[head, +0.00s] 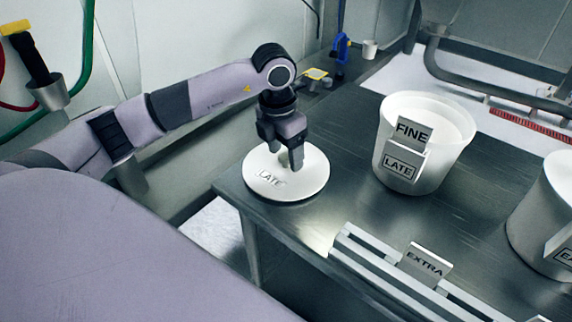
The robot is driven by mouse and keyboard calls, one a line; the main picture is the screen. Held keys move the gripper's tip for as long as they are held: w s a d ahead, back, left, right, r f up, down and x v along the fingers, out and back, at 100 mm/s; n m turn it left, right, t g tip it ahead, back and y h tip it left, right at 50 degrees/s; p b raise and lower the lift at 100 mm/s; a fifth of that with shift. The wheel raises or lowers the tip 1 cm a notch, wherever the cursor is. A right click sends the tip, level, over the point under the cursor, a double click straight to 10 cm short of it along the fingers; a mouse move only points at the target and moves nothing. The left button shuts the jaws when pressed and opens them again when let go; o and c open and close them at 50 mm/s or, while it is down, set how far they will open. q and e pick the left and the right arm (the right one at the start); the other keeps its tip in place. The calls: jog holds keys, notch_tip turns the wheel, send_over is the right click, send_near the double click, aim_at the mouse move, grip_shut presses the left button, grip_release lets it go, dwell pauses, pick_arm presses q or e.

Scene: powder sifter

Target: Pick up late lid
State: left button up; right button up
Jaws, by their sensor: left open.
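The late lid (262,184) is a white round disc with the word LATE on it. It lies flat on the dark metal table near its left corner. My left gripper (290,160) points down over the far part of the lid with its fingers apart and nothing seen between them. The fingers hide part of the lid. I cannot tell whether the fingertips touch it. My right gripper is out of view.
A white bucket (424,172) with FINE and LATE cards stands right of the lid. Another white bucket (541,222) is at the right edge. A rail (385,276) with an EXTRA card (425,264) runs along the table's front. The table (335,135) between lid and bucket is clear.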

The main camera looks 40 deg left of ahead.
pick_arm(q)
grip_shut()
